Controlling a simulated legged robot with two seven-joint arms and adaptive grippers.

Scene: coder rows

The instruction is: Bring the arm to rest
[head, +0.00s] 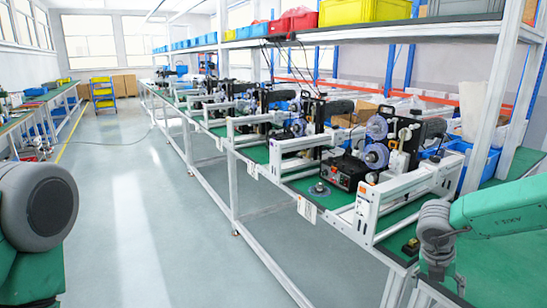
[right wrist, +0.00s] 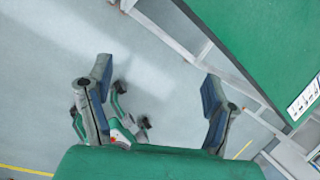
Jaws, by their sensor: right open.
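My right arm (head: 500,212), green with a grey joint, comes in from the right edge in the head view. Its grey end hangs down beside the near end of the workbench, and the fingers are hard to make out there. In the right wrist view my right gripper (right wrist: 155,100) is open, with two dark fingers wide apart. Nothing is between them but a view of the floor and parts of my own base. On the left of the head view only a green and grey part of my left arm (head: 40,208) shows; its gripper is out of view.
A long white-framed workbench (head: 335,196) with a green top carries a row of coder machines (head: 378,150). Its green top (right wrist: 265,45) and frame lie close to the right gripper in the wrist view. The grey floor (head: 150,210) is clear in the aisle.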

